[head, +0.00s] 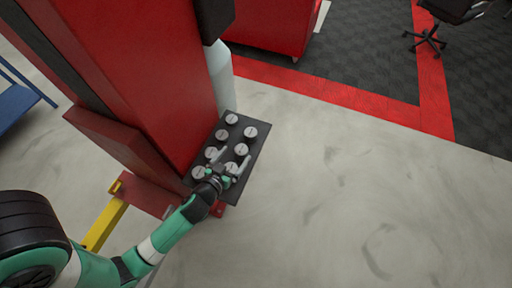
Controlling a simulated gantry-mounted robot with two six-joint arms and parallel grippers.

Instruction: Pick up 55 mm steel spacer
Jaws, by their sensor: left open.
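Several round light-grey steel spacers stand on a dark tray (258,147) beside the red column; one of them is the far spacer (232,118). I cannot read their sizes, so I cannot tell which is the 55 mm one. My left gripper (231,161) is open over the near part of the tray. Its two fingers reach among the near spacers, with one spacer (241,149) just beyond them. The gripper partly hides the spacers beneath it. I cannot tell whether the fingers touch any of them. My right gripper is not in view.
The red column (155,75) rises directly left of the tray. A pale cylinder (221,75) stands behind it. A yellow bar (104,222) lies low at the left, and a black tyre (30,240) is at the lower left. The grey floor (350,200) to the right is clear.

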